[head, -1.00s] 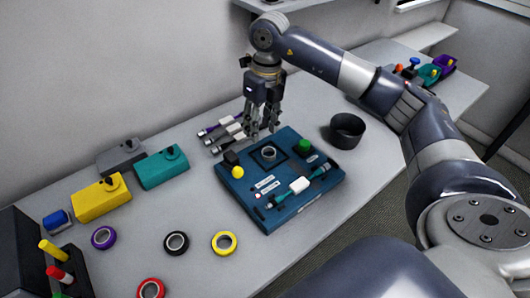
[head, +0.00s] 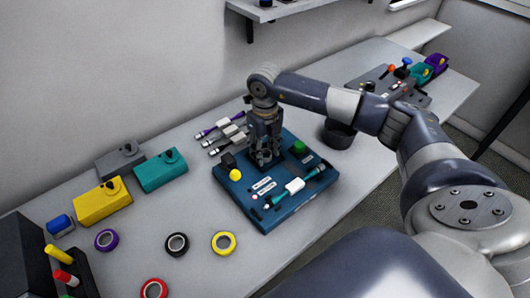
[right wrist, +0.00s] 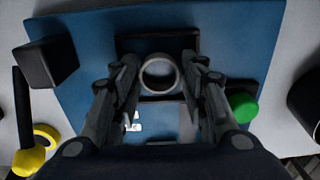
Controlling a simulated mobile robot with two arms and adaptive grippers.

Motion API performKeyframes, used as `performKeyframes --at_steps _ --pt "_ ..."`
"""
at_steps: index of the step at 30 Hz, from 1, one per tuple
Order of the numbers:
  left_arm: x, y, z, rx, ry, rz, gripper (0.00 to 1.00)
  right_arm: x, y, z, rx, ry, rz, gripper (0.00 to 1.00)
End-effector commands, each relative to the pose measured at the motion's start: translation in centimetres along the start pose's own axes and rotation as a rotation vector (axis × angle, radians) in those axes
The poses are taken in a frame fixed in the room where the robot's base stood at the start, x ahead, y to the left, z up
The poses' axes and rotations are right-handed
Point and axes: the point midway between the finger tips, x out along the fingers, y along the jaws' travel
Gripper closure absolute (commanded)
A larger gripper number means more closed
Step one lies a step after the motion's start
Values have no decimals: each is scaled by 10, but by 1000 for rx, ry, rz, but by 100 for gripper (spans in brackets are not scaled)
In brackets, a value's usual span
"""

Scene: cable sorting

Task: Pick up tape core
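The tape core (right wrist: 144,74), a small pale grey ring, sits in a dark square frame (right wrist: 130,44) on the blue board (right wrist: 232,25) in the right wrist view. My right gripper (right wrist: 160,66) is open, with one finger on each side of the ring. I see no clear contact between the fingers and the ring. In the head view my right gripper (head: 265,160) points down over the far part of the blue board (head: 237,201) and hides the ring. My left gripper is not in view.
On the board are a black block (head: 227,161), a yellow knob (head: 235,175), a green button (head: 299,147) and a teal cable (head: 312,175). A dark round cup (head: 339,133) stands right of it. Loose tape rolls, including a yellow one (head: 223,233), lie left on the table.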

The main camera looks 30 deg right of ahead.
Motion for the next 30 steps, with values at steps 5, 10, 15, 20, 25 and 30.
performKeyframes --at_steps 5,10,15,20,25,30 --pt "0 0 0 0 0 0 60 2 0 0 0 -1 0 60" --pt "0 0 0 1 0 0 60 2 0 0 0 -1 1 77" --pt "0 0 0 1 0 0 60 1 0 0 0 -1 1 77" --pt "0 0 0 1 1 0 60 1 0 0 0 -1 1 77" --pt "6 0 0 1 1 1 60 -15 0 2 0 -5 1 77" --pt "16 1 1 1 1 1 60 -49 0 2 -1 -8 1 77"
